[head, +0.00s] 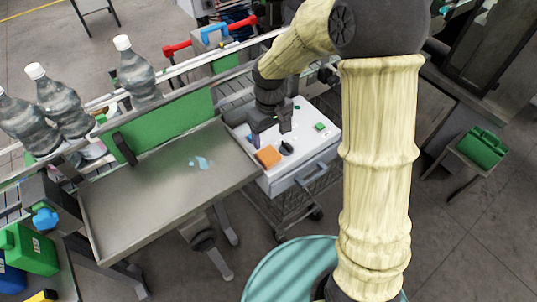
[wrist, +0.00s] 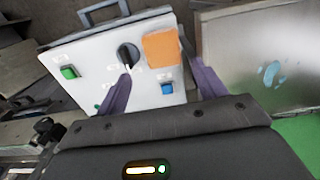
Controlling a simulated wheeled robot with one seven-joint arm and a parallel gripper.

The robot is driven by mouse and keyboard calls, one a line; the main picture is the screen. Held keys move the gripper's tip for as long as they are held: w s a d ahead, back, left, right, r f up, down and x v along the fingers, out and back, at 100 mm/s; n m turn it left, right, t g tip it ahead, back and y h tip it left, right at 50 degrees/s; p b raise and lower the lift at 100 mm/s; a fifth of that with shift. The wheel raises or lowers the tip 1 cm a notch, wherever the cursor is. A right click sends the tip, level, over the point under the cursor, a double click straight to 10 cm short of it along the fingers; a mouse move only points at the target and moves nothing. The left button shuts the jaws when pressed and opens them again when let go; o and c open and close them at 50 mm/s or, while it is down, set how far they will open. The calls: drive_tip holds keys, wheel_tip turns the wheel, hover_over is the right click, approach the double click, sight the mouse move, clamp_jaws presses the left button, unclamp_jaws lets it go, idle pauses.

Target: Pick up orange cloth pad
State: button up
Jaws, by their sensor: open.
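The orange cloth pad (head: 268,156) lies flat on top of a white cabinet (head: 310,158), near its left edge beside the metal tray table. In the wrist view the orange pad (wrist: 161,48) lies ahead of the fingers, in the right part of the white top. My gripper (head: 270,128) is open and empty, above the cabinet top and apart from the pad. In the wrist view the purple fingers of my gripper (wrist: 162,88) stand wide apart, with the pad beyond their tips. Nothing hides the pad in the wrist view.
A black knob (wrist: 128,55) stands close beside the pad. A blue block (wrist: 167,88) and a green block (wrist: 69,72) are also on the white top. The metal tray table (head: 160,198) adjoins on the left. Clear bottles (head: 137,72) stand on the conveyor.

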sight(268, 154)
drive_tip(key=shift+f+p, duration=0.3)
drive_tip(key=shift+f, duration=1.6)
drive_tip(key=shift+f, duration=0.1)
drive_tip(key=shift+a+f+p, duration=0.15)
drive_tip(key=shift+f+p, duration=0.45)
drive_tip(key=shift+p, duration=0.05)
drive_tip(key=shift+a+f+p, duration=0.1)
drive_tip(key=shift+f+p, duration=0.55)
drive_tip(key=shift+f, duration=1.25)
drive_tip(key=c, duration=0.7)
